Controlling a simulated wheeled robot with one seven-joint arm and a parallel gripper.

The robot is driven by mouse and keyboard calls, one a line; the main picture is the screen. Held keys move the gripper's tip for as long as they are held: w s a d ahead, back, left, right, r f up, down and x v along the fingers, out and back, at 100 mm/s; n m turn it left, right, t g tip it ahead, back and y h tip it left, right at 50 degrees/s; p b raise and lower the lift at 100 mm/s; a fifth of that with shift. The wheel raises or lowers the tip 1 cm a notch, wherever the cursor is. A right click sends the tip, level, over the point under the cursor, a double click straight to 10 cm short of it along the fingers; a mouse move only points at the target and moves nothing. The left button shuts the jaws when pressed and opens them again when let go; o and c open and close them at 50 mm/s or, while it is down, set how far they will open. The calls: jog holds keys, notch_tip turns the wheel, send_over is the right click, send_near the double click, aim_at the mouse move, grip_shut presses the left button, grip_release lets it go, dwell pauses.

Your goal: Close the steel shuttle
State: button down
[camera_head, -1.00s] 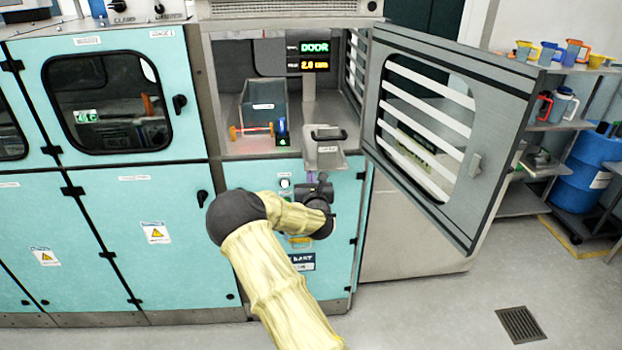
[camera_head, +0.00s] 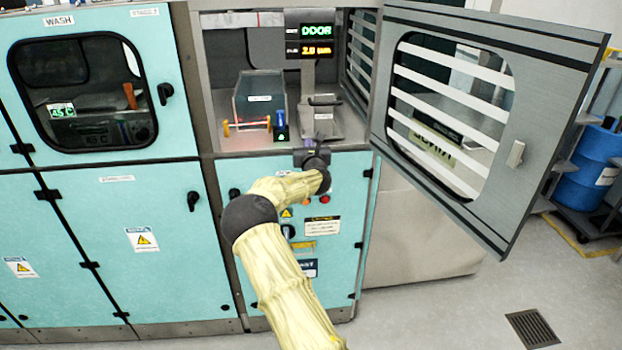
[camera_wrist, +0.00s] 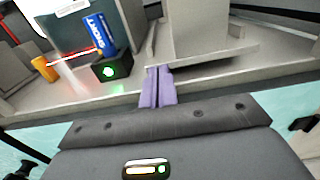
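The steel shuttle (camera_head: 326,126) is a grey metal slide with a raised dark handle. It sits inside the open chamber, right of the grey bin, with its front near the chamber's sill. In the wrist view the shuttle (camera_wrist: 195,32) is at the top centre, partly cropped. My gripper (camera_wrist: 159,72) shows purple fingers pressed together with nothing visible between them. The fingertips are at the shuttle's front lower edge; I cannot tell whether they touch. In the head view my gripper (camera_head: 312,150) is low at the chamber's front, its fingers mostly hidden.
A blue upright piece (camera_head: 281,122) on a black block with a green light stands left of the shuttle. A grey bin (camera_head: 260,98) with an orange-ended bar is beside it. The chamber door (camera_head: 480,110) stands wide open at right.

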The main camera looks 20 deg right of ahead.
jog(key=shift+w+d, duration=0.15)
jog(key=shift+w, duration=0.35)
jog(key=shift+s, duration=0.1)
jog(key=shift+s+a+f+b, duration=0.1)
jog(key=shift+s+a+b, duration=0.1)
jog(key=shift+b, duration=0.1)
jog(key=b+v, duration=0.4)
jog(key=v, duration=0.9)
jog(key=shift+s+r, duration=0.2)
jog(key=shift+s, duration=0.05)
jog(key=c, duration=2.1)
grip_release()
